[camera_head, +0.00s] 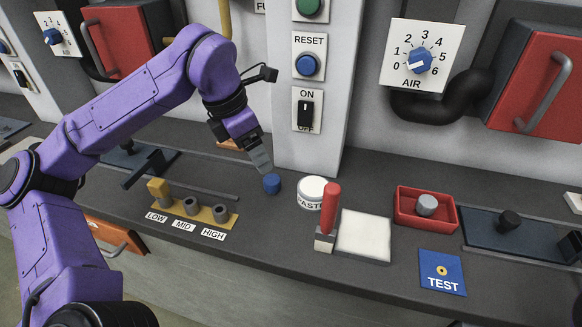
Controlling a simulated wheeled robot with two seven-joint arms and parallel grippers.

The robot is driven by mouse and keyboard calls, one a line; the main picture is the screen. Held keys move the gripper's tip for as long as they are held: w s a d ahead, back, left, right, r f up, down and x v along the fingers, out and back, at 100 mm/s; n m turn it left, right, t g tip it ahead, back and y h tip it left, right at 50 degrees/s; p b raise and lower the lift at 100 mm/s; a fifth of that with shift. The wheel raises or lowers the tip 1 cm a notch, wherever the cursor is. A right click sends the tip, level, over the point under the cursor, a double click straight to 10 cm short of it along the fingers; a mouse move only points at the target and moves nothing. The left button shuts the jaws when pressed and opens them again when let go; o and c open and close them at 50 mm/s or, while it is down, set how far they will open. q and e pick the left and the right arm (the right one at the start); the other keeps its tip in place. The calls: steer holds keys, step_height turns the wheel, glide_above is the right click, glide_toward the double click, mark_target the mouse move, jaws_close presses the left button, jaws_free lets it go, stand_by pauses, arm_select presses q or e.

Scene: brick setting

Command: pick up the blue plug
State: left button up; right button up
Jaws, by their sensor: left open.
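The blue plug (272,183) is a short blue cylinder standing on the dark grey bench, between the socket block and the white paste jar. My left gripper (264,166) reaches down from the upper left on the purple arm. Its fingertips are just above and slightly left of the plug in the picture. It is open, with nothing seen in it. The two fingers overlap in this view, so the gap between them is hidden. I cannot tell whether a finger touches the plug. My right gripper is not in view.
A white paste jar (312,190) stands close right of the plug, with a red-handled tool (330,215) in front of it. A yellow block (205,209) marked LOW, MID, HIGH lies left. The panel post (303,145) rises behind. A red tray (407,215) sits further right.

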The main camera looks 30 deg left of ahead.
mark_target(272, 179)
arm_select(q)
steer(key=x, duration=1)
steer(key=shift+w+d+f, duration=0.1)
steer(key=shift+w+f, duration=0.05)
steer(key=c, duration=1.2)
